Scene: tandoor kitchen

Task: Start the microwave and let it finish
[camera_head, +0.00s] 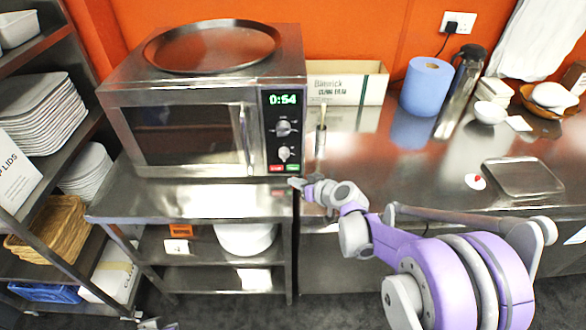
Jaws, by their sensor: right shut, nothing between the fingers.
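The microwave (180,135) stands on a steel table at the left, its door shut. Its green display (283,99) reads 0:54. Below the display are two knobs, and under them a red button (275,168) and a green button (292,167). My right gripper (294,182) is shut and empty, just below the green button; I cannot tell whether it touches the microwave. At the bottom left edge a small grey part (155,324) shows, perhaps of my left arm; the left gripper's fingers cannot be made out.
A round steel tray (213,46) lies on top of the microwave. To the right, the steel counter (400,165) holds a cardboard box (345,88), a blue paper roll (426,86), a flask (461,88) and a flat tray (522,176). Shelves with plates (40,110) stand at the left.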

